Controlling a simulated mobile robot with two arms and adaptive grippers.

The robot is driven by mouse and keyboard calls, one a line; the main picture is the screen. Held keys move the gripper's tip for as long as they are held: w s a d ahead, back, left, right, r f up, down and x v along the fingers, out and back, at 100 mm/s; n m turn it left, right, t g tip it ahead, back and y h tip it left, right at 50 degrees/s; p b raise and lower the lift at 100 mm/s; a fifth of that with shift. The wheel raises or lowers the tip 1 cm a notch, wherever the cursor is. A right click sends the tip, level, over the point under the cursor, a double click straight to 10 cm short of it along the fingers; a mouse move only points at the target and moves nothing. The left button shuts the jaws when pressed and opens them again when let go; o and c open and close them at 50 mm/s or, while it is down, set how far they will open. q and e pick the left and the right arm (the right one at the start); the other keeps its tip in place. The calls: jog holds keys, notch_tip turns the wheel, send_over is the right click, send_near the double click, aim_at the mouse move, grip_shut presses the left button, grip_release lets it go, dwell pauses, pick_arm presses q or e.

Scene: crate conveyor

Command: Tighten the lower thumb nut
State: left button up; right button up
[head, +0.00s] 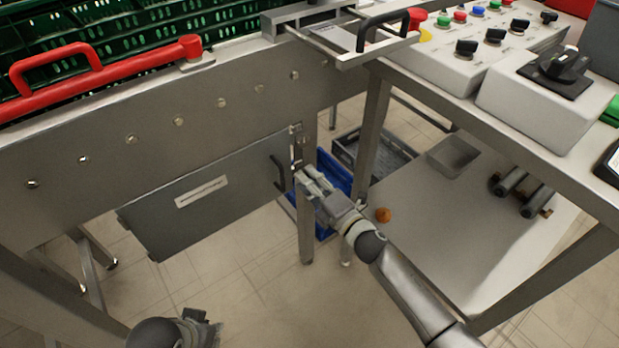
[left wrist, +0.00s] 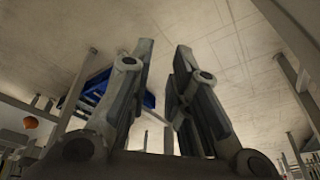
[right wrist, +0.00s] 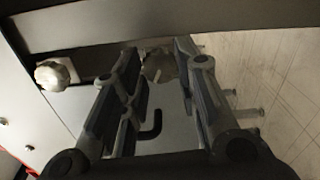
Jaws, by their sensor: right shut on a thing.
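The lower thumb nut (right wrist: 158,66) is a pale knob. In the right wrist view it sits between the fingertips of my right gripper (right wrist: 160,55), which is shut on it. In the head view my right gripper (head: 304,180) reaches the conveyor leg beside the hatch, and its fingers hide the lower nut. The upper thumb nut (right wrist: 52,75) is a similar knob, apart from the fingers, at the left of the right wrist view. My left gripper (head: 196,326) is low at the bottom of the head view. Its fingers (left wrist: 163,48) are apart and empty in the left wrist view.
A grey hatch (head: 210,198) with a black handle (head: 279,173) hangs left of the leg (head: 305,225). A blue crate (head: 334,181) and a grey crate (head: 372,152) stand behind. An orange ball-like thing (head: 383,215) lies on the lower shelf (head: 450,235).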

pick_arm(q)
notch_tip(320, 180, down, 18)
jog(key=s+g+p, duration=0.1)
jog(key=p, duration=0.4)
jog(key=shift+s+r, duration=0.2)
jog(key=shift+s, duration=0.2)
pick_arm(e)
jog(key=shift+d+f+m, duration=0.1)
jog(key=shift+m, duration=6.2)
pick_arm(q)
jog(key=shift+f, duration=0.1)
pick_arm(e)
jog(key=shift+c, duration=0.2)
jog(key=o, duration=1.1)
jog(key=shift+c, duration=0.2)
